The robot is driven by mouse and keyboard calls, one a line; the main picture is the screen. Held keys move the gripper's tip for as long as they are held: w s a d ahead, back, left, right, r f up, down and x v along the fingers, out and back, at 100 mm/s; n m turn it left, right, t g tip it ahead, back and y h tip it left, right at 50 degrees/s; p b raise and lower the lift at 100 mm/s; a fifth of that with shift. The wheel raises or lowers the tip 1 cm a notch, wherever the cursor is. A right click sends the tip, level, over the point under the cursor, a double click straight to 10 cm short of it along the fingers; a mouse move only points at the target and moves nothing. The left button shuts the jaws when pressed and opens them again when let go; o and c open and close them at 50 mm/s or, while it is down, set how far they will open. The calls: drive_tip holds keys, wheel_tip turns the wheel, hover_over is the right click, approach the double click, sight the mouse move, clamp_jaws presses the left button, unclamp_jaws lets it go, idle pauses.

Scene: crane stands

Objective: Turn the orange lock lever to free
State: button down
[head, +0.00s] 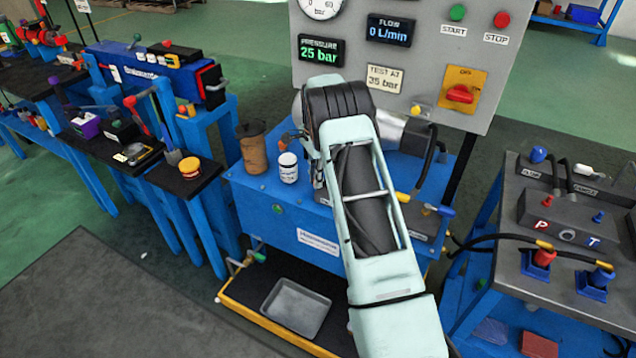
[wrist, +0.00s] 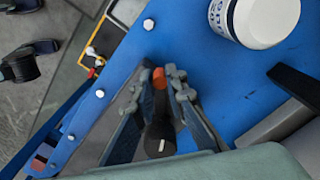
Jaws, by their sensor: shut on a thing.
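The orange lock lever (wrist: 159,77) shows in the wrist view as a small orange piece between the tips of my gripper (wrist: 160,85). My gripper is shut on it. A dark round part with a white mark (wrist: 160,138) lies between the fingers, nearer the wrist camera; I cannot tell how it joins the lever. The blue bench top lies around the fingertips. The lever's angle is hard to read.
A white jar (head: 288,168) and a brown container (head: 252,148) stand on the blue bench (head: 262,188) left of my arm. The jar (wrist: 262,20) is close by in the wrist view. A gauge panel (head: 437,25) rises behind. A hose-fitted stand (head: 566,215) is at right.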

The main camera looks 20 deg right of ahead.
drive_tip(key=shift+w+m, duration=0.6)
drive_tip(key=shift+m, duration=0.2)
drive_tip(key=shift+d, duration=0.1)
drive_tip(key=c, duration=1.9)
unclamp_jaws()
drive_tip(key=shift+c, duration=0.2)
wheel_tip(320, 180, up, 12)
